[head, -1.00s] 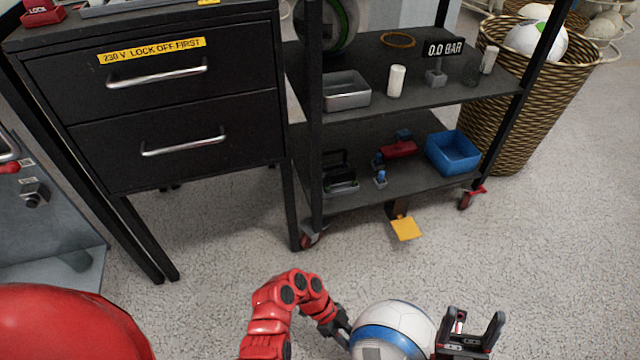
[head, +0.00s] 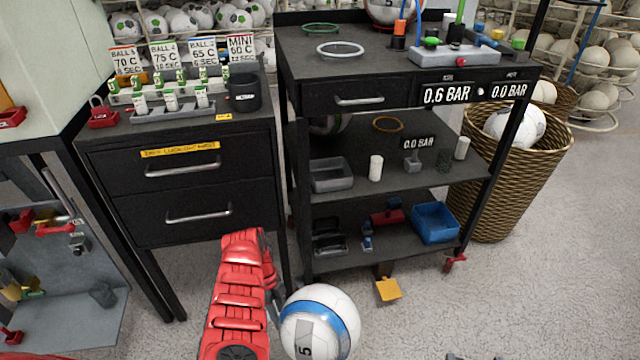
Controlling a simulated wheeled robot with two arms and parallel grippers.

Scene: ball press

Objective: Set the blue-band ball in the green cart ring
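The blue-band ball (head: 320,322) is white with a blue band and a dark "5" on a grey patch. It is in the lower middle of the head view, in front of the cart. My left gripper (head: 277,308) is at the ball's left side and holds it; its fingers are mostly hidden by the ball. My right gripper (head: 476,357) shows only its tips at the bottom edge, apart and empty. The green ring (head: 322,29) lies empty at the back left of the black cart's top (head: 300,50).
A white ring (head: 340,49) lies in front of the green one. Another ball (head: 388,12) sits behind on the cart top. Hoses and a grey valve block (head: 455,55) stand to the right. A drawer cabinet (head: 180,190) is left of the cart.

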